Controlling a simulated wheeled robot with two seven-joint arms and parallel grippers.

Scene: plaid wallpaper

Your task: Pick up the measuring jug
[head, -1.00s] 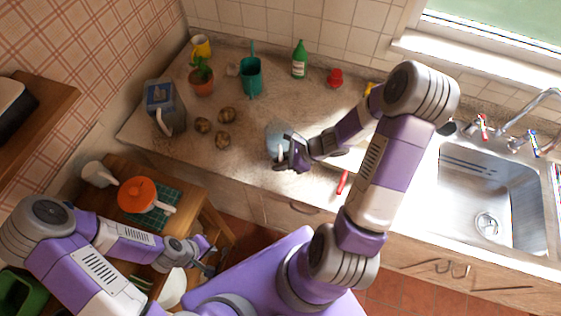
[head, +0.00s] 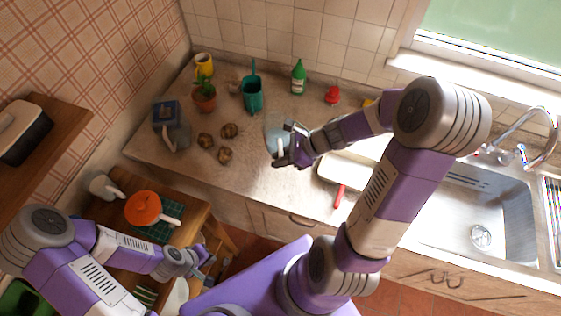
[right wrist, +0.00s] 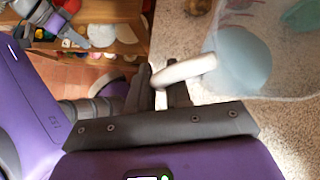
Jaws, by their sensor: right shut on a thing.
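The measuring jug (head: 275,138) is clear with a pale blue base and a white handle. In the right wrist view, the jug (right wrist: 238,62) lies to the right of the fingers, and its white handle (right wrist: 188,70) passes between them. My right gripper (head: 287,158) is shut on that handle; it also shows in the right wrist view (right wrist: 165,88). The jug appears raised a little over the counter, though the gap below it is hard to see. My left gripper (head: 208,265) is open and empty, low at the left beside the wooden side table.
Several brown potatoes (head: 227,131) lie left of the jug. A red-handled tool (head: 339,196) lies near the front edge. The sink (head: 480,215) is at right.

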